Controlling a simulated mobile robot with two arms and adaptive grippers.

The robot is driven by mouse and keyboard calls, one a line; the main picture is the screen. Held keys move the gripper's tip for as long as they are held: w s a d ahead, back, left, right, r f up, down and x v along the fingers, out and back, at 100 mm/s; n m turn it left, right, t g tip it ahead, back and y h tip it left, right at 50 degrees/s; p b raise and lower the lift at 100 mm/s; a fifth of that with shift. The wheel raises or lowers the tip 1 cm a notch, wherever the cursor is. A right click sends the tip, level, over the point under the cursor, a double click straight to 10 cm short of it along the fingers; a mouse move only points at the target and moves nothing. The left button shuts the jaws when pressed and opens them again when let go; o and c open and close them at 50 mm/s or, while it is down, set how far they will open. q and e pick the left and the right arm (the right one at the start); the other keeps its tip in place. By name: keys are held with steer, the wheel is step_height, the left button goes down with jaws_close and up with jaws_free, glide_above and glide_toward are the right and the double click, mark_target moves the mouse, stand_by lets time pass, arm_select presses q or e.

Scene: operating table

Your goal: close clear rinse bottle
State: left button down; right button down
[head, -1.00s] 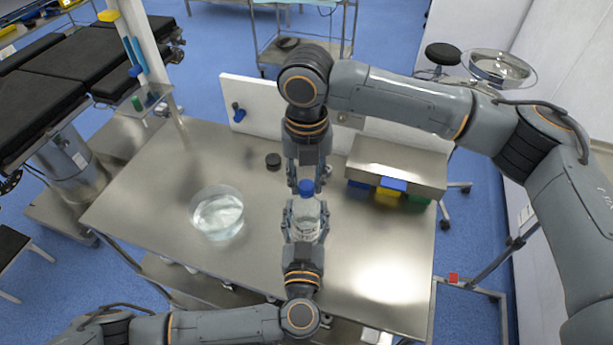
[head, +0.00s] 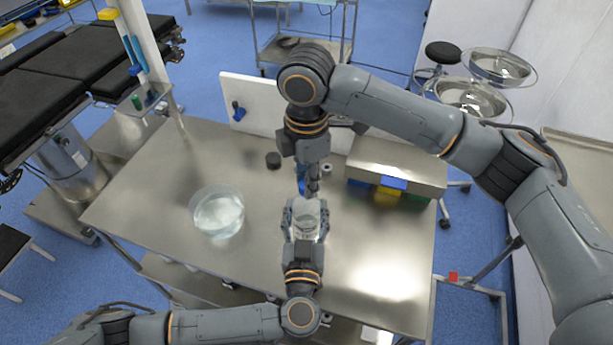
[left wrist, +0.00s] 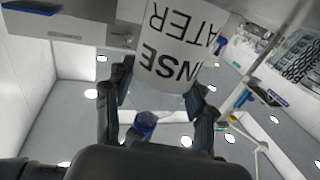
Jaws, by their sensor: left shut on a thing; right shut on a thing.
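The clear rinse bottle (head: 306,218) stands above the steel table (head: 262,255) near its front middle. My left gripper (head: 304,226) is shut around its body.
A round clear bowl of liquid (head: 218,212) stands left of the bottle. A small dark round object (head: 273,160) lies behind it. A metal shelf (head: 395,165) with coloured bins is at the right back. The table's right front is clear.

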steer(key=m, duration=1.7)
steer(key=c, duration=1.1)
jaws_free()
steer(key=shift+r, duration=2.25)
